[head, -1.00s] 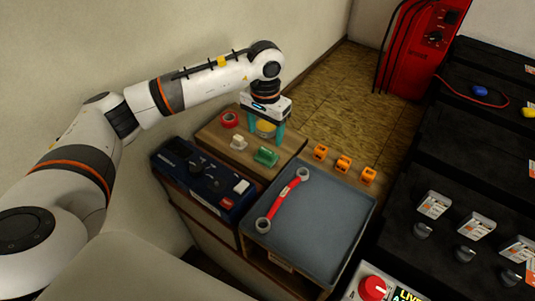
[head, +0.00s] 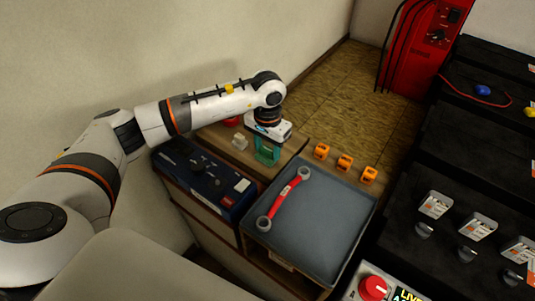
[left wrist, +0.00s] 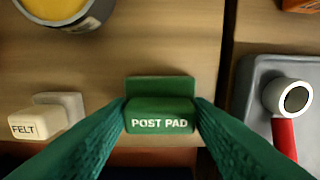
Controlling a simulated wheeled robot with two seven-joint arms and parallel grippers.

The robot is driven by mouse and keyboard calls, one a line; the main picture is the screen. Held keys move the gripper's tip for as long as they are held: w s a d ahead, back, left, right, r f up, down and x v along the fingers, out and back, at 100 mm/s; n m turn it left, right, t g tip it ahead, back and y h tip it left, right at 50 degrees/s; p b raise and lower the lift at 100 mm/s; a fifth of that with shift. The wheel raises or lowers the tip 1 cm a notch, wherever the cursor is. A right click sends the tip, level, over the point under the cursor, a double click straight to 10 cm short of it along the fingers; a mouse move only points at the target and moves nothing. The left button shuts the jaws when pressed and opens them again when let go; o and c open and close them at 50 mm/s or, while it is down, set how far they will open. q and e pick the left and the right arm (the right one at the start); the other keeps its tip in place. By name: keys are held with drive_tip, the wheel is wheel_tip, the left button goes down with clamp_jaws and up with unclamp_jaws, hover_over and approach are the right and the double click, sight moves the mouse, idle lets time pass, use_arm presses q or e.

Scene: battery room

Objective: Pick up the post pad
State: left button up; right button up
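The post pad (left wrist: 160,117) is a green block with white lettering and a raised green back part, on the wooden top (left wrist: 150,50). My left gripper (left wrist: 160,108) points down at it, with one teal finger against each side of the block. In the head view my left gripper (head: 267,153) stands at the front of the wooden top, and its fingers mostly hide the pad. The fingers are drawn in to the pad's width, shut on it. The pad seems to be at the surface still; any lift is not visible. My right gripper is not in view.
A white felt block (left wrist: 40,120) stands left of the pad, and a yellow-topped round container (left wrist: 60,12) behind it. A grey tray (head: 315,225) with a red-handled tool (head: 285,200) is to the right. A blue case (head: 205,185) is at left; several orange pieces (head: 344,162) lie beyond the tray.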

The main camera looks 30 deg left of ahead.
sight(267, 149)
use_arm(q)
drive_tip(key=c, duration=0.5)
drive_tip(key=shift+r, duration=0.15)
wheel_tip(267, 149, up, 10)
drive_tip(key=shift+f, duration=0.15)
drive_tip(key=shift+o, duration=0.9)
drive_tip(key=shift+c, duration=0.6)
